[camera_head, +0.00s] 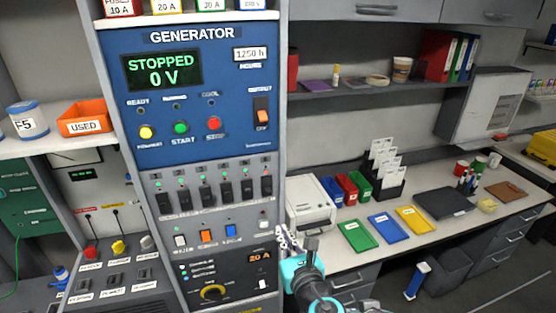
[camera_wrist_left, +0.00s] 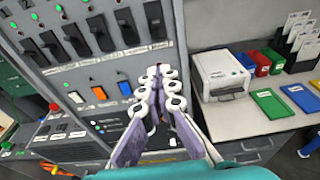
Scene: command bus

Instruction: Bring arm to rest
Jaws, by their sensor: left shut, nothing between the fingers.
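My left gripper (camera_head: 283,234) shows at the bottom middle of the head view, with its teal wrist below it. It is in front of the lower right edge of the generator panel (camera_head: 190,125), near the row of small rocker switches. In the left wrist view the gripper (camera_wrist_left: 155,74) has its fingers together with nothing between them. It points toward the panel's right edge, below the black switches (camera_wrist_left: 103,33). I cannot tell whether the fingertips touch the panel. The generator display (camera_head: 162,72) reads STOPPED 0 V. My right gripper is not in view.
A white printer (camera_head: 312,207) stands right of the panel on the counter. Green (camera_head: 357,236), blue (camera_head: 385,228) and yellow (camera_head: 411,219) trays lie beside it. An orange USED bin (camera_head: 85,118) is on the left shelf. The floor at lower right is mostly clear.

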